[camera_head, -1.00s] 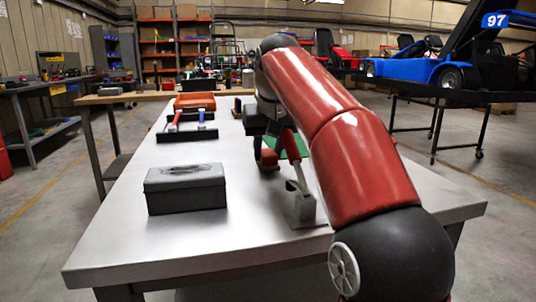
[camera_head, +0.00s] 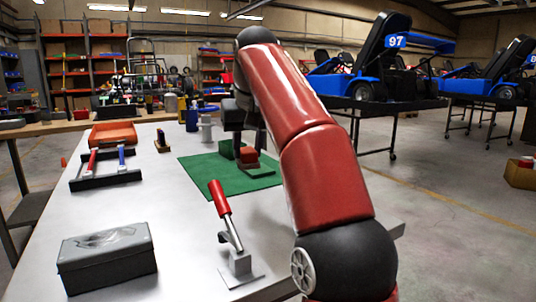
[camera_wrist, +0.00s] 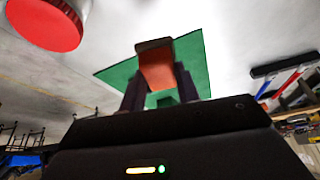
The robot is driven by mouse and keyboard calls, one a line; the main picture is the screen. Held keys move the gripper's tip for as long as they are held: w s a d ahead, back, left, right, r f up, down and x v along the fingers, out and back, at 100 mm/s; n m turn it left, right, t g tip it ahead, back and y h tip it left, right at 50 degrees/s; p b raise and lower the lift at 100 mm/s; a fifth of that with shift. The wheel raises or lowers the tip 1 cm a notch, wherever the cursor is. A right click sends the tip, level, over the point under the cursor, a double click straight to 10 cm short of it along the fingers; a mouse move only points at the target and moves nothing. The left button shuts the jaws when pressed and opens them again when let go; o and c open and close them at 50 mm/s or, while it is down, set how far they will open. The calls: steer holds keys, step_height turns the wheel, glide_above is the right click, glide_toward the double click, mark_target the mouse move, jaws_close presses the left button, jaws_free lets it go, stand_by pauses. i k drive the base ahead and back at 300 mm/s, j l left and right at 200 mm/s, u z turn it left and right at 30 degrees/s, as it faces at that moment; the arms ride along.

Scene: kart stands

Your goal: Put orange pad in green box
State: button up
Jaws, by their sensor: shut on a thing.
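My gripper (camera_head: 238,142) points down over the green mat (camera_head: 265,183) on the metal table. In the wrist view my gripper (camera_wrist: 160,85) is shut on the orange pad (camera_wrist: 157,68), a flat orange piece with a darker edge. In the head view the orange-red pad (camera_head: 251,165) shows just below the gripper, above or on the mat; I cannot tell if it touches. A small green shape, perhaps the green box (camera_head: 227,148), shows beside the fingers. My gripper partly hides it, and its opening is not visible.
A red-handled lever clamp (camera_head: 232,235) stands near the front. A grey metal box (camera_head: 107,260) is at front left. A black rack (camera_head: 105,175) with red and blue tools and an orange tray (camera_head: 113,135) lie at left. Bottles (camera_head: 191,118) stand behind.

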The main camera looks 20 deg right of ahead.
mark_target(232, 155)
steer(key=z, duration=2)
steer(key=i+l+z, duration=0.2)
steer(key=z, duration=0.15)
steer(key=i+l+z, duration=0.25)
steer(key=z, duration=0.15)
steer(key=i+l+z, duration=0.2)
steer(key=z, duration=0.15)
steer(key=i+j+u, duration=0.2)
steer(key=i+u, duration=0.2)
steer(key=i+j+u, duration=0.1)
steer(key=i+u, duration=0.2)
steer(key=u, duration=0.15)
steer(key=i+u, duration=0.4)
steer(key=i+l+u, duration=0.2)
steer(key=u, duration=0.25)
steer(key=i+l+u, duration=0.4)
steer(key=i+j+u, duration=0.55)
steer(key=i+u, duration=0.65)
steer(key=i+l+u, duration=0.1)
steer(key=i+u, duration=0.3)
steer(key=i, duration=0.2)
steer(key=i+j+u, duration=0.1)
steer(key=i+u, duration=0.55)
steer(key=u, duration=0.15)
steer(key=i+u, duration=0.35)
steer(key=i+l+u, duration=0.25)
steer(key=u, duration=0.15)
steer(key=i, duration=0.05)
